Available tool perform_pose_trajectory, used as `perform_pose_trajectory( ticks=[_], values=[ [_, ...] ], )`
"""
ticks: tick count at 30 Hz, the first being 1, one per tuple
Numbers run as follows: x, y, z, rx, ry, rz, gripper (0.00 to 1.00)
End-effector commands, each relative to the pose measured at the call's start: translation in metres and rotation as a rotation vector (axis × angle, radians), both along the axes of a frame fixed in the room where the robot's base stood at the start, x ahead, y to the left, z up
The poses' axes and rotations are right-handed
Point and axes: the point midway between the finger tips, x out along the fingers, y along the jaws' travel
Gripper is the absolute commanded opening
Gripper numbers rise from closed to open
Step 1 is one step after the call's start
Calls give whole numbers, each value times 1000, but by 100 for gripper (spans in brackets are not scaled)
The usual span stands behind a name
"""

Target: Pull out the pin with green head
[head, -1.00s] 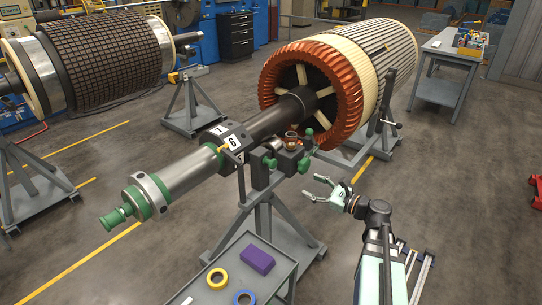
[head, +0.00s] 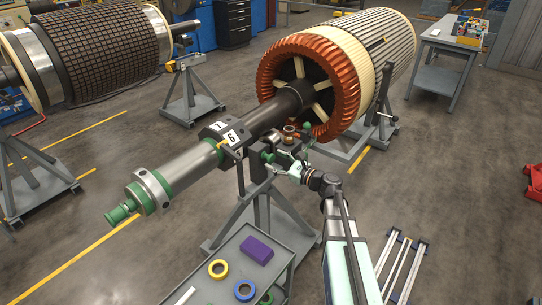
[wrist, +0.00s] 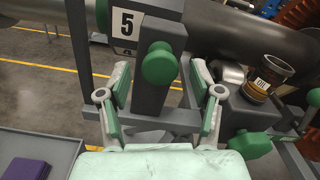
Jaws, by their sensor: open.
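In the wrist view a round green head (wrist: 160,62) sits on the front of a dark upright block. My gripper (wrist: 160,70) is open, with one finger on each side of that head and a gap to it on both sides. In the head view my gripper (head: 279,166) is at the stand's top, by the green head (head: 267,157). The pin's shaft is hidden.
The grey stand (head: 262,215) carries a dark shaft (head: 262,117) close above my gripper. An oil cup (wrist: 268,78) stands to the right of the fingers. A grey cart (head: 225,257) holds a purple block (head: 258,248) and tape rolls. Floor to the right is mostly clear.

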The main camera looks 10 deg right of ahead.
Motion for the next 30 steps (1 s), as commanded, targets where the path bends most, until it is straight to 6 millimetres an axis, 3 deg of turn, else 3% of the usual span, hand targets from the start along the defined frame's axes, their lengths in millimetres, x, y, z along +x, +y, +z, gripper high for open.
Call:
perform_pose_trajectory(
  ticks=[6, 17, 18, 23, 30],
  values=[
    [17, 14, 1, -2, -1, 1, 65],
    [20, 17, 0, -2, -1, 0, 65],
    [20, 17, 0, -2, -1, 0, 58],
    [20, 17, 0, -1, -1, 0, 1],
    [15, 22, -1, -2, -1, 9, 0]
  ],
)
